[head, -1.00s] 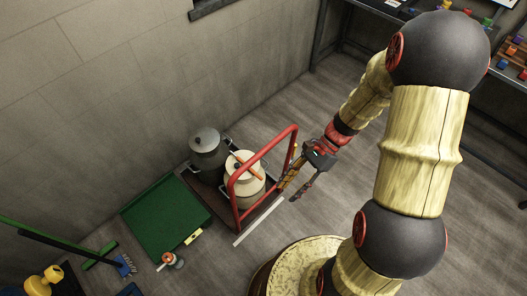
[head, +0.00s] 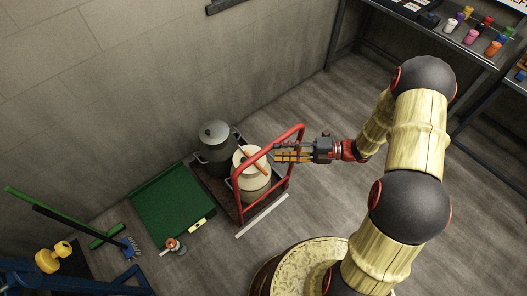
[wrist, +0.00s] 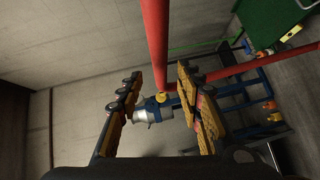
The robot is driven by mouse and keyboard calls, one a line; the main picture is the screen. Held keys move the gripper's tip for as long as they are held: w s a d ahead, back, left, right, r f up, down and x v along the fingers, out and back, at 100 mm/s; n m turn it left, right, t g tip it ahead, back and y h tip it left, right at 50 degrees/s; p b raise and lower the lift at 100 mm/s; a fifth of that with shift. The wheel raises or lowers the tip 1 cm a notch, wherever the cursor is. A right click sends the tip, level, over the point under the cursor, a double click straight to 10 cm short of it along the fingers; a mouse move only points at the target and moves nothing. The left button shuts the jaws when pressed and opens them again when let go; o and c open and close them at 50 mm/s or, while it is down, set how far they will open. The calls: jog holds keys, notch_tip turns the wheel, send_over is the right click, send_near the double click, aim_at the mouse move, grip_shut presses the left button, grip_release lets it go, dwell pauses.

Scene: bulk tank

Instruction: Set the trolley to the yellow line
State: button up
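The trolley has a red tubular handle (head: 265,150) and a dark low deck (head: 236,212). A dark lidded can (head: 214,150) and a cream lidded can (head: 255,180) with an orange stick across its lid stand on it. My gripper (head: 277,153) lies level at the right side of the handle, fingers toward it. In the wrist view the fingers are apart, and the red handle bar (wrist: 155,45) shows in the gap between the fingertips; I cannot tell whether they touch it. A pale strip (head: 262,216) lies along the deck's front edge. No clearly yellow floor line shows.
A green platform (head: 165,215) with a yellow label adjoins the trolley's left. A small container (head: 174,246) stands before it. Brooms and a blue frame (head: 75,283) are at lower left. The wall is behind; a bench with coloured bottles (head: 470,36) is upper right. Floor right of the trolley is clear.

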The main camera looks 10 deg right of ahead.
aim_at(263, 152)
jog(key=b+x, duration=0.1)
jog(key=x, duration=0.6)
jog(key=shift+b, duration=0.35)
jog(key=shift+c, duration=0.7)
jog(key=c, duration=0.8)
grip_shut()
